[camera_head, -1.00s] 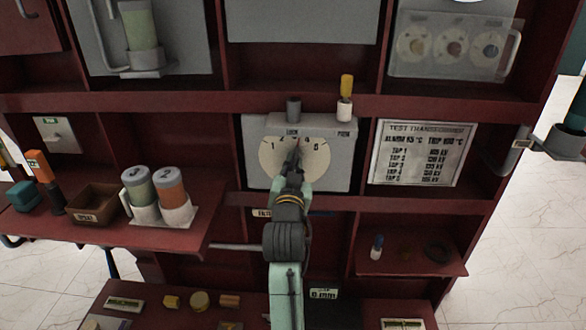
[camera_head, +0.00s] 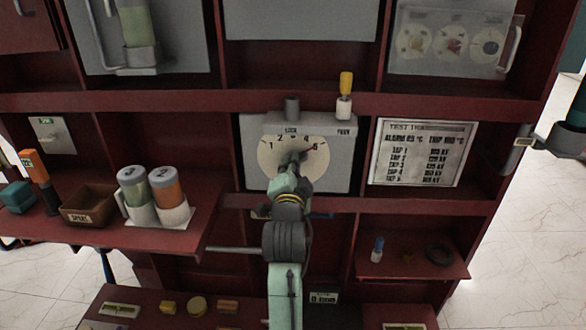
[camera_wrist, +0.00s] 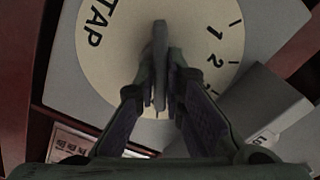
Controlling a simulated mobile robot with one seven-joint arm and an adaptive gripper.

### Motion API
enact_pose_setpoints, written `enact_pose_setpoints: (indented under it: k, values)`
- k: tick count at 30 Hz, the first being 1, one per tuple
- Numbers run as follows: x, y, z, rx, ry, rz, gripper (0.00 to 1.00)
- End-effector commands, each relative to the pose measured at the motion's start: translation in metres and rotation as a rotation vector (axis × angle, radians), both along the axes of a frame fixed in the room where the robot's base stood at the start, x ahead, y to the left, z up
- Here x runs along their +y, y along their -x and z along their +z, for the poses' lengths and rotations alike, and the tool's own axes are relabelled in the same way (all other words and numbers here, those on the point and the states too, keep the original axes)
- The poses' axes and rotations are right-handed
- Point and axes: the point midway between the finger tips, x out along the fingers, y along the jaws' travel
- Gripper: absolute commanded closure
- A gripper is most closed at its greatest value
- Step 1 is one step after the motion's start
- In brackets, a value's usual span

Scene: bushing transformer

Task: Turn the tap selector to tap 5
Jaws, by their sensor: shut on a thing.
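The tap selector's round cream dial (camera_head: 268,163) is on a grey box (camera_head: 341,172) in the middle of the cabinet. Numbers 1, 2, 4 and 5 show around its upper edge. My gripper (camera_head: 291,166) is in front of the dial and covers its centre and lower part. In the wrist view the dial (camera_wrist: 100,62) shows "TAP", 1 and 2. There the narrow grey selector knob (camera_wrist: 159,62) stands between the two fingers of my gripper (camera_wrist: 160,92), which is shut on it. In the head view the knob's tip seems to lean up and right, towards 4 and 5, partly hidden.
A tap chart (camera_head: 419,152) is at right. Two canisters (camera_head: 171,192) stand on the left shelf.

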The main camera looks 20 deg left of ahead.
Motion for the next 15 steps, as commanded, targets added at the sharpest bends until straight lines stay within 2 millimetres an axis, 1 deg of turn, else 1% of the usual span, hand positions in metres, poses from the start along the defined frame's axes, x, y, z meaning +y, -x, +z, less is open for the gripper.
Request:
enact_pose_setpoints:
  k: [6,15]
  values:
    - [-0.0002,-0.0001,-0.0007,0.015,-0.048,-0.001,1.00]
    - [-0.0002,-0.0002,-0.0004,0.018,-0.058,0.000,1.00]
